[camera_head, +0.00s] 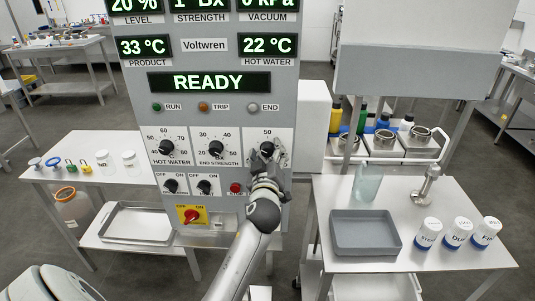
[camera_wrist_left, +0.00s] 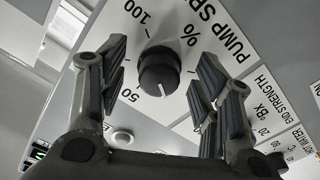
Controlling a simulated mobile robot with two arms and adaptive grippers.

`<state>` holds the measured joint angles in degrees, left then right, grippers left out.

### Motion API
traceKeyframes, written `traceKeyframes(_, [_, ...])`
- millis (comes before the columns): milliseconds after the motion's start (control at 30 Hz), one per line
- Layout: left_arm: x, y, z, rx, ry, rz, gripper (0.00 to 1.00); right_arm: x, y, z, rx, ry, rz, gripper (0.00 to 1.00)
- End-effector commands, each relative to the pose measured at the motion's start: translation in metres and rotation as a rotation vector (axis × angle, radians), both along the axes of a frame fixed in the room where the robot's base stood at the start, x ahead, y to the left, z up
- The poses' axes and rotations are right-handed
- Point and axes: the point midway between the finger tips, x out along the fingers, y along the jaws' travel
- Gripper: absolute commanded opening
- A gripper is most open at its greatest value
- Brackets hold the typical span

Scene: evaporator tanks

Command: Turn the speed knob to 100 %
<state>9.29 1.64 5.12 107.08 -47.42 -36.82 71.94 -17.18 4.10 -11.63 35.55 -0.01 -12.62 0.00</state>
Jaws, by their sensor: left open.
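The pump speed knob (camera_wrist_left: 160,70) is a round black knob on a white dial plate, marked 50, 100 and % in the left wrist view. Its white pointer line faces down in that picture, away from the 100 mark. My left gripper (camera_wrist_left: 162,82) is open, with one finger on each side of the knob and visible gaps between. In the head view my left gripper (camera_head: 266,158) is at the dial on the panel's right and mostly hides the knob. My right gripper is not in view.
The control panel (camera_head: 217,105) reads READY. Hot water knob (camera_head: 166,147) and end strength knob (camera_head: 216,148) sit left of my gripper. A red button (camera_head: 235,188) and red rotary switch (camera_head: 191,214) are lower. A side table (camera_head: 440,255) with tray and jars stands right.

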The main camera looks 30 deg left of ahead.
Motion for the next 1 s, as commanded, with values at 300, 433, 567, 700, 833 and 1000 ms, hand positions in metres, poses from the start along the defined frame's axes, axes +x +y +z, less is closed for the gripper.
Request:
traceKeyframes(300, [-0.0003, -0.0003, 0.0, 0.0, 0.0, 0.0, 0.24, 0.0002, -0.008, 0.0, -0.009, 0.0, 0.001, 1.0])
traceKeyframes(433, [-0.0002, -0.0004, -0.0001, 0.0, 0.0, 0.0, 0.12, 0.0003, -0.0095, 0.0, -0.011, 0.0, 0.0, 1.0])
traceKeyframes(567, [-0.0003, -0.0005, -0.0002, 0.006, 0.005, -0.001, 0.12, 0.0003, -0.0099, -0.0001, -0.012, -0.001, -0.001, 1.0])
traceKeyframes(700, [-0.0004, -0.0004, -0.0004, 0.036, 0.022, 0.0, 0.12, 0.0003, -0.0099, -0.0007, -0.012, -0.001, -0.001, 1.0])
traceKeyframes(833, [-0.0004, -0.0003, -0.0006, 0.09, 0.055, 0.0, 0.12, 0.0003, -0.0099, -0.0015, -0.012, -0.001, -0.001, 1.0])
traceKeyframes(1000, [-0.0006, 0.0, -0.0005, 0.2, 0.122, 0.0, 0.12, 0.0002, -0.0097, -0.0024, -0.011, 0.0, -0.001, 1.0])
